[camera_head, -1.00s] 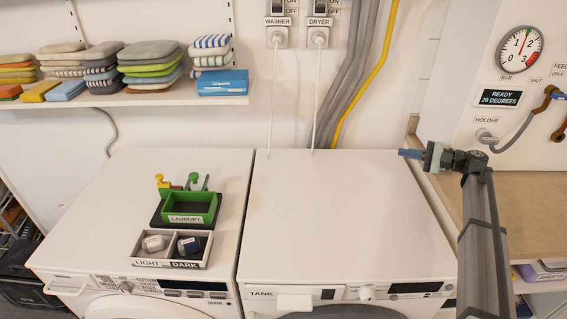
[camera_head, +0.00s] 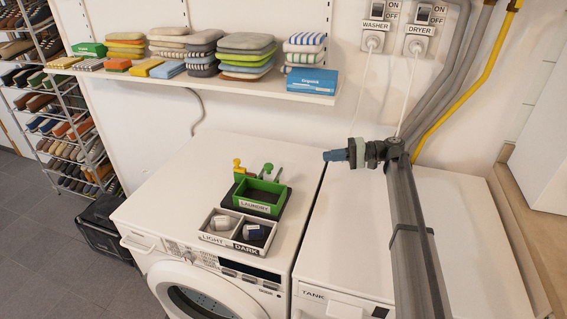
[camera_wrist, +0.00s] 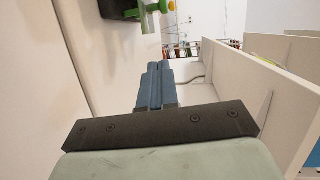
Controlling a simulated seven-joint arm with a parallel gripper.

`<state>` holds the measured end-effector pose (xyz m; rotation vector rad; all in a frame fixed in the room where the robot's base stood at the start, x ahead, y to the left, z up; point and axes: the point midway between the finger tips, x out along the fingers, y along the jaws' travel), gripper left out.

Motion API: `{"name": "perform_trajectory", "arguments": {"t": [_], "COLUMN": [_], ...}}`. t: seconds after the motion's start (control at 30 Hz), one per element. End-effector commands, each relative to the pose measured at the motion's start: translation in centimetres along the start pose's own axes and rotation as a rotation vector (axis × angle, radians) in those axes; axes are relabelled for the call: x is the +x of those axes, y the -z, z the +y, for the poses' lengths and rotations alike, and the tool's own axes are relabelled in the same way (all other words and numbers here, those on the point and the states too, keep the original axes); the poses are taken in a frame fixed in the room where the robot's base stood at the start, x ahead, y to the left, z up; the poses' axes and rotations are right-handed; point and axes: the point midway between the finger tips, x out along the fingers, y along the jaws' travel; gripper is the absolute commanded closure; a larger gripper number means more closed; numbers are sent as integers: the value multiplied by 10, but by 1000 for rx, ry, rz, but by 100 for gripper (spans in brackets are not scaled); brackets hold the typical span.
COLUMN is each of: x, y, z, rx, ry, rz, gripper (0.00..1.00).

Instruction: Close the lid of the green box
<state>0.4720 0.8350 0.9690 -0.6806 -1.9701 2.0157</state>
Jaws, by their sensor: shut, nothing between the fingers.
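A green open-topped box (camera_head: 259,196) labelled LAUNDRY stands on a dark base on the left machine; no lid can be made out on it. A second, small green box (camera_head: 89,49) lies at the left end of the wall shelf; its lid state is too small to tell. My gripper (camera_head: 328,155) is shut and empty, in the air to the right of the LAUNDRY box, its blue fingers pointing left. The shut fingers also show in the wrist view (camera_wrist: 158,82), with part of a dark base and green pieces at the top edge.
A grey two-part tray (camera_head: 236,231) marked LIGHT and DARK, with small items in it, sits in front of the LAUNDRY box. The wall shelf (camera_head: 200,81) holds folded stacks and a blue box (camera_head: 312,80). A rack of shoes (camera_head: 65,125) stands at far left. The right machine's top (camera_head: 455,205) is clear.

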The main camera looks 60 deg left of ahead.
Motion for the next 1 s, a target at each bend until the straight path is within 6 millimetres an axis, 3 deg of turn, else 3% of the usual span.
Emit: {"name": "perform_trajectory", "arguments": {"t": [0.1, 0.37, 0.87, 1.0], "x": [24, 46, 129, 143], "y": [7, 7, 4, -10], "z": [-8, -11, -15, -14], "rx": [-71, -102, -99, -99], "ry": [34, 50, 49, 49], "rz": [-23, -29, -30, -28], "gripper": [100, 100, 100, 100]}}
